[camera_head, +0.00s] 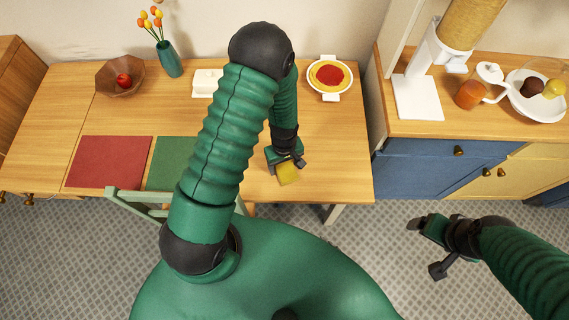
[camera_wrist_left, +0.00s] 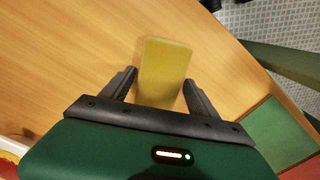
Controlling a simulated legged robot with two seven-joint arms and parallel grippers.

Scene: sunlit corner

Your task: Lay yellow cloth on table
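The yellow cloth (camera_head: 288,175) is a small flat rectangle at the wooden table's (camera_head: 330,130) front part, right of centre. My left gripper (camera_head: 287,161) is low over the table at the cloth's far end. In the left wrist view the cloth (camera_wrist_left: 164,68) extends out between the two separated fingers of the left gripper (camera_wrist_left: 160,78), with a gap showing beside the left finger. Whether the cloth touches the tabletop is hard to tell. My right gripper (camera_head: 434,248) is empty, fingers apart, over the floor right of the table.
Red (camera_head: 110,162) and green (camera_head: 175,160) mats lie at the left front. A bowl (camera_head: 120,78), a teal vase (camera_head: 168,60) and a plate of food (camera_head: 329,77) stand toward the back. A chair (camera_head: 135,202) is at the front edge. A cabinet (camera_head: 445,165) stands to the right.

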